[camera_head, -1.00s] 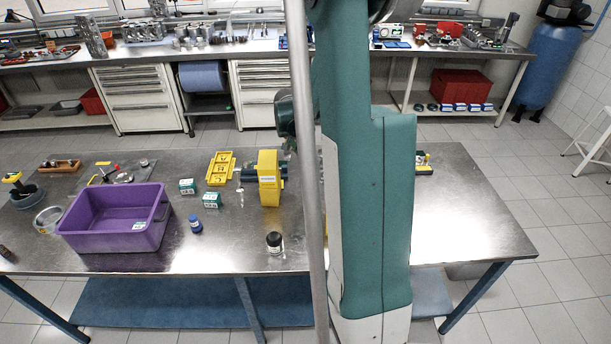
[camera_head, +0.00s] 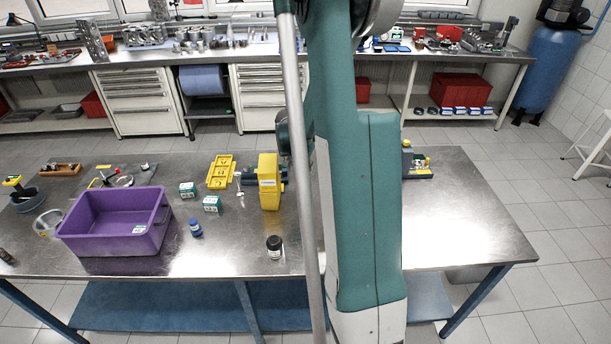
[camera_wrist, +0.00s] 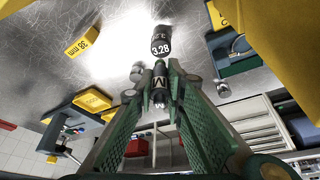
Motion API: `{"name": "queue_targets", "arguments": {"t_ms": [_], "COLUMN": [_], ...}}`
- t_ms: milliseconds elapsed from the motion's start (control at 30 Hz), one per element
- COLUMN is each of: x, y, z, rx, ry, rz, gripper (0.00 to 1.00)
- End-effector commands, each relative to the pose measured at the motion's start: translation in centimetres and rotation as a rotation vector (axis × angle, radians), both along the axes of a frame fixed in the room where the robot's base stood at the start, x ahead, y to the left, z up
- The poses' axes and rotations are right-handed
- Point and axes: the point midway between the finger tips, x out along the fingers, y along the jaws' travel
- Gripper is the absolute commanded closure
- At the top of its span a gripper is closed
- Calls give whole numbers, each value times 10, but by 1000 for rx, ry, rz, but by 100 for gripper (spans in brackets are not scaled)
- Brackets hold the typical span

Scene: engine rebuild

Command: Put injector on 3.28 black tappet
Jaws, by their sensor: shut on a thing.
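In the wrist view, my gripper (camera_wrist: 160,78) has green ribbed fingers that are shut on the injector (camera_wrist: 160,90), a slim dark part with light lettering. The black tappet marked 3.28 (camera_wrist: 161,46) stands on the metal table just beyond the injector's far end. The two nearly line up in the picture, but I cannot tell whether they touch. In the head view, my own arm covers the middle of the table, and the gripper, injector and tappet cannot be made out.
In the wrist view, a yellow 38 mm block (camera_wrist: 84,42) lies left of the tappet, and a dark tray with yellow parts (camera_wrist: 236,50) is at right. In the head view, a purple crate (camera_head: 110,252) stands at left.

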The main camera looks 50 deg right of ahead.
Motion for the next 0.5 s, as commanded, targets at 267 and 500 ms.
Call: {"name": "queue_targets", "arguments": {"t_ms": [267,500], "x": [0,0], "y": [0,0], "z": [-26,-37], "rx": [0,0], "ry": [0,0], "rz": [0,0], "gripper": [99,99]}}
